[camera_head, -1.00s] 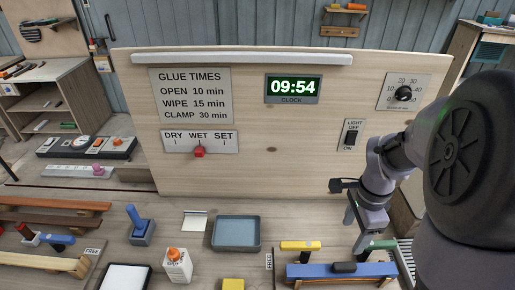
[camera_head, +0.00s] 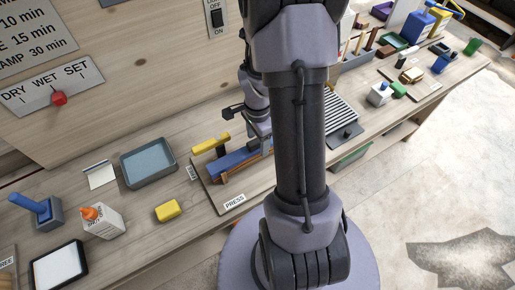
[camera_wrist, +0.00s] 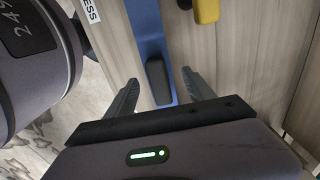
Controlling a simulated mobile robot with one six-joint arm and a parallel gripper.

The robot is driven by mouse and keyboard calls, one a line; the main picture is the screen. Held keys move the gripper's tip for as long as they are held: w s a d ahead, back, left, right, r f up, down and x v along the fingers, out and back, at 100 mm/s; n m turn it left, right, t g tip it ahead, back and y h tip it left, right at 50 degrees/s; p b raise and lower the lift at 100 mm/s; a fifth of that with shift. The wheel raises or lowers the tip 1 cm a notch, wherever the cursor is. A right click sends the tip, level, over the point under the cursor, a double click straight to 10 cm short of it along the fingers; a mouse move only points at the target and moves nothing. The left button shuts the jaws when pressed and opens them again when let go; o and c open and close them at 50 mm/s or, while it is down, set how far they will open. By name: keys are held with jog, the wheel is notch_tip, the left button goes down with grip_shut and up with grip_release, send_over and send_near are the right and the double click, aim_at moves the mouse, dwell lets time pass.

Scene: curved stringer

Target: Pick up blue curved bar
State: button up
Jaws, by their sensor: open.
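The blue curved bar (camera_head: 228,161) lies on the wooden press board, partly hidden by my arm in the head view. It shows in the wrist view as a long blue strip (camera_wrist: 147,32) with a dark block (camera_wrist: 158,82) on it. My gripper (camera_wrist: 160,80) is open, with one finger on each side of the strip and the dark block between them in the picture. I cannot tell how far above the bar the fingers are. In the head view the fingertips are largely hidden behind my arm.
A yellow-handled clamp (camera_head: 210,143) stands close beside the bar; its yellow part (camera_wrist: 206,10) shows in the wrist view. The press board (camera_head: 212,195) carries a PRESS label. A yellow block (camera_head: 168,211), a grey tray (camera_head: 148,164) and a glue bottle (camera_head: 101,221) stand left on the bench.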

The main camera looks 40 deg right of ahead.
jog(key=shift+f, duration=0.4)
jog(key=shift+a, duration=0.1)
jog(key=shift+r, duration=0.1)
grip_shut()
jog(key=shift+r, duration=0.1)
